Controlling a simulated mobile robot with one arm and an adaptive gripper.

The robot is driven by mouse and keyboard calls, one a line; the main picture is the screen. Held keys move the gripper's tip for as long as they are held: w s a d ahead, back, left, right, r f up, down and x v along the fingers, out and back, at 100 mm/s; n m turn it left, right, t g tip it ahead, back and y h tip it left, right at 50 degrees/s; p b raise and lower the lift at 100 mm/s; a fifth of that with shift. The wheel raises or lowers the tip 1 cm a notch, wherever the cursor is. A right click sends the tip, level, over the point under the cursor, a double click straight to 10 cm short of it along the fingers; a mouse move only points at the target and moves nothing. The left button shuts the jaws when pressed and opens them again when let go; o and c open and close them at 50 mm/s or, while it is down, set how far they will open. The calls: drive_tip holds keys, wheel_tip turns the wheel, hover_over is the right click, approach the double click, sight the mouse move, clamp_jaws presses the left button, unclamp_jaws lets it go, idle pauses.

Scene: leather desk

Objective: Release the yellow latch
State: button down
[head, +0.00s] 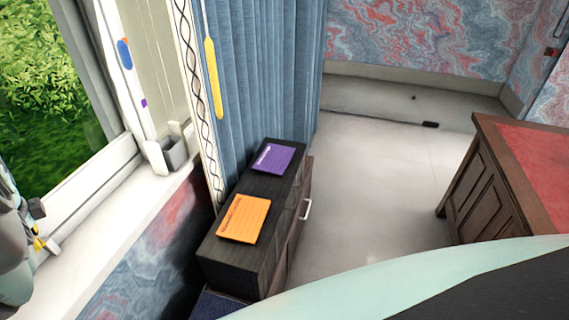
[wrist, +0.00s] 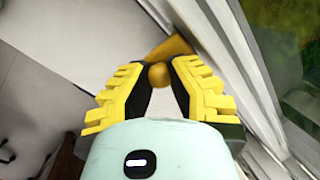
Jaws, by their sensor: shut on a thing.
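The yellow latch (wrist: 170,47) is on the white window frame in the wrist view. It shows as a flat yellow-orange bar with a round knob. My gripper (wrist: 159,74) has its yellow-ribbed fingers on either side of the knob and is shut on it. The fingers hide part of the latch. In the head view my gripper (head: 40,241) is at the far left edge, by the window, only partly in frame. The latch cannot be made out clearly there.
A dark cabinet (head: 222,262) below bears an orange book (head: 243,218) and a purple book (head: 273,158). A blue curtain (head: 265,70) hangs behind. A red-topped desk (head: 535,165) stands right; floor between is clear.

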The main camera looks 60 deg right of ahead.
drive_tip(key=shift+w+a+r, duration=0.1)
drive_tip(key=shift+w+a, duration=0.05)
idle(0.3)
drive_tip(key=c, duration=1.2)
unclamp_jaws()
drive_tip(key=o, duration=0.4)
drive_tip(key=shift+r+p, duration=0.15)
drive_tip(key=shift+p, duration=0.5)
